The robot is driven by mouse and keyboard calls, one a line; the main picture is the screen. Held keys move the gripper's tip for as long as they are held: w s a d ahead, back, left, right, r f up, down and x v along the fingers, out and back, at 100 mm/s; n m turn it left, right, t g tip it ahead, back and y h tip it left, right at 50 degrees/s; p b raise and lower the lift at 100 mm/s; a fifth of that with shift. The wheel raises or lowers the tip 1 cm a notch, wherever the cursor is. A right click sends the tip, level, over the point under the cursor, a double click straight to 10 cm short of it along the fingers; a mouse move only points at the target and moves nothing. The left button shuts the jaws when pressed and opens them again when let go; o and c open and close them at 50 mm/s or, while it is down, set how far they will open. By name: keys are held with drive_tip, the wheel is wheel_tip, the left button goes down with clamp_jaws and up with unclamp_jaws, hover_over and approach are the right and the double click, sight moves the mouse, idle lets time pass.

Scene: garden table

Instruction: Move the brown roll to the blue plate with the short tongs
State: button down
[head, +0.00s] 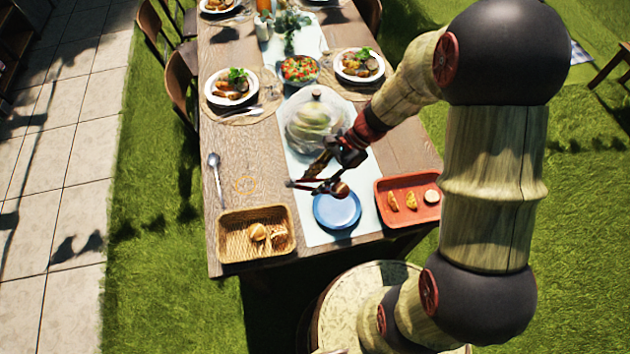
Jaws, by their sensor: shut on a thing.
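My gripper (343,158) is over the table runner, just above the blue plate in the picture. It is shut on a dark, slim tool, which appears to be the short tongs (305,184); small size and overlap blur its outline. A brown roll (341,190) shows at the upper edge of the blue plate (337,213), right by the tongs. I cannot tell whether the tongs grip it or whether it touches the plate. The rest of the plate is bare. A wicker basket (227,248) to the left holds lighter rolls (258,232).
A red tray (412,218) with yellow wedges and a pale round piece stands right of the plate. A clear dome (316,118) over something green stands behind my gripper. A spoon (216,178) lies at the left. Filled plates and a salad bowl (298,70) stand farther back.

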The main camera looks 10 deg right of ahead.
drive_tip(key=shift+a, duration=0.15)
drive_tip(key=shift+f, duration=0.1)
wheel_tip(320, 180, down, 9)
drive_tip(key=b, duration=0.8)
drive_tip(key=c, duration=2)
unclamp_jaws()
drive_tip(key=shift+c, duration=0.3)
